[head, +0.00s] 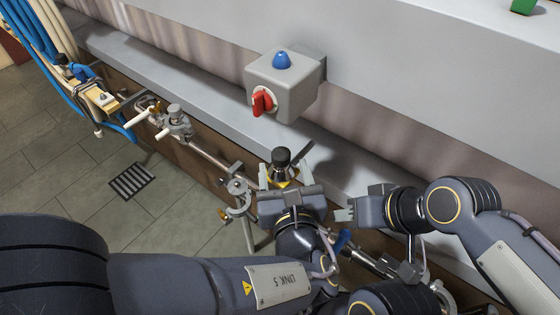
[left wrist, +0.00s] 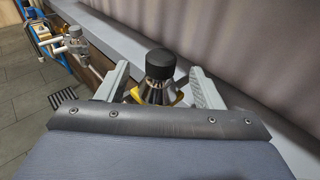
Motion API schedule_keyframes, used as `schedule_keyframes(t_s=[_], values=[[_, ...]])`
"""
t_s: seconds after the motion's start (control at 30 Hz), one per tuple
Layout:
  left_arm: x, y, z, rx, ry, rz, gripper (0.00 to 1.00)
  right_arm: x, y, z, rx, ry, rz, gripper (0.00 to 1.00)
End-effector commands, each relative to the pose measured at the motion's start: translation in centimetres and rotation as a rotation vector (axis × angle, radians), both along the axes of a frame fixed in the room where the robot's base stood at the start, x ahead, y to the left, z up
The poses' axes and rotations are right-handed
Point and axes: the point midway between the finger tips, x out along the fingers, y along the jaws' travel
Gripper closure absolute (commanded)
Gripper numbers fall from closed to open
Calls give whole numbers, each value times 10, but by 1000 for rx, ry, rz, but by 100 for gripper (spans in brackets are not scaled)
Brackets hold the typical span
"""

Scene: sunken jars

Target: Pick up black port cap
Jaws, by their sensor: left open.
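The black port cap (head: 281,154) tops a dark fitting with a yellow collar, near the grey ledge in the middle of the head view. In the left wrist view the cap (left wrist: 160,63) is a black cylinder on a ribbed, cone-like body, with yellow parts (left wrist: 157,95) at its base. My left gripper (head: 284,172) is open, with its fingers on either side of the fitting. In the left wrist view its two fingertips (left wrist: 158,75) flank the cap with visible gaps. My right gripper (head: 346,202) is at the right, pointing left, empty-looking; its jaw gap is unclear.
A grey box (head: 287,82) with a blue button and red switch sits on the ledge behind. Metal pipework (head: 185,130) runs along the ledge's front at left. A floor grate (head: 132,181) lies at left. Blue and cream hoses (head: 48,62) hang at far left.

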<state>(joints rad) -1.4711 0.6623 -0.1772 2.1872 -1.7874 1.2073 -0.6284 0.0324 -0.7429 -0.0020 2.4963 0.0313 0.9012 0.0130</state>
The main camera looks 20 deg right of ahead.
Motion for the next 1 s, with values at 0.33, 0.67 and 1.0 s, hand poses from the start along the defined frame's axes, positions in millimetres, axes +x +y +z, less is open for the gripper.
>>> schedule_keyframes(t_s=[0.33,0.67,1.0], values=[[46,-7,-16,-3,3,5,39,0,0,-8,0,0,0,64],[53,-8,-16,-3,3,2,39,0,0,-8,0,0,0,64],[53,-8,-16,-3,3,3,84,0,0,-8,0,0,0,64]])
